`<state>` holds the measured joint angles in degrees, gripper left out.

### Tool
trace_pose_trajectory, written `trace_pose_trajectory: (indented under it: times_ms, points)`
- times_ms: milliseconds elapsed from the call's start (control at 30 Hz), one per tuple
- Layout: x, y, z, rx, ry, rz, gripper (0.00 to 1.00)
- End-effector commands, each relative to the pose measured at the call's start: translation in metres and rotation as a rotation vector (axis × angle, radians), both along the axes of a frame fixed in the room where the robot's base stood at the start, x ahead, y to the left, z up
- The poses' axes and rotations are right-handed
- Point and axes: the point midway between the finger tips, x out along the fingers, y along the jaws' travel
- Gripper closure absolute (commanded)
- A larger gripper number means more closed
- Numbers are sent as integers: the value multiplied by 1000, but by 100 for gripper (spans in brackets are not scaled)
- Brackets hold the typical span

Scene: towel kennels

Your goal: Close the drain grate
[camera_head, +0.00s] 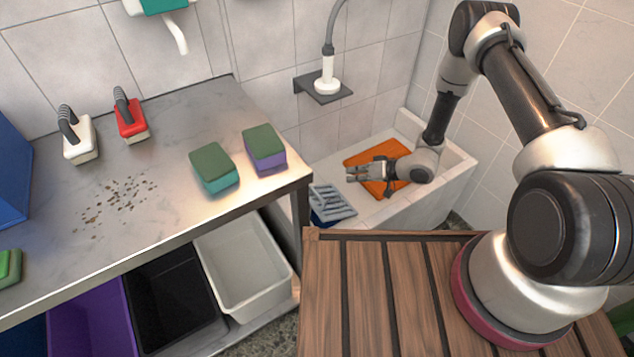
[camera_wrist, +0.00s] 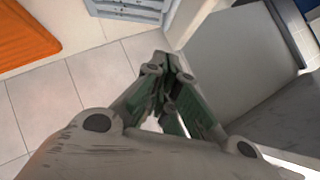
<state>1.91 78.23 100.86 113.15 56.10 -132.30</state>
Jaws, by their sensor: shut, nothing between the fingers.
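The drain grate (camera_head: 333,200), a pale blue-grey slatted panel, lies in the near left part of the white basin in the head view. A dark blue patch shows along its lower side. I cannot tell how far it is tilted up. Part of it also shows at the top edge of the wrist view (camera_wrist: 132,8). My gripper (camera_head: 350,174) is above the basin, just up and right of the grate in the head view, fingers pointing left. Its fingertips (camera_wrist: 167,65) are together in the wrist view, with nothing between them. It appears apart from the grate.
An orange mat (camera_head: 365,159) lies in the basin behind my gripper. The basin's rim (camera_head: 452,172) stands at the right. A metal table (camera_head: 170,160) with sponges and brushes stands at the left, its corner close to the grate. A shower head (camera_head: 326,84) hangs on the wall.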

Motion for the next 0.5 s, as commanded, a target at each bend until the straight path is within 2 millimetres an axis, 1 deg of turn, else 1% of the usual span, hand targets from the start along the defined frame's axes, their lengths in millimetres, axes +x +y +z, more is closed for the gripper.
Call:
trace_pose_trajectory:
  times_ms: [67, 167, 267, 500]
  points:
    - [-2, 4, -2, 7, 6, 9, 100]
    - [2, 13, -8, 8, 9, 7, 100]
    - [9, 27, -18, 7, 8, 8, 100]
    - [27, 67, -47, 7, 7, 7, 100]
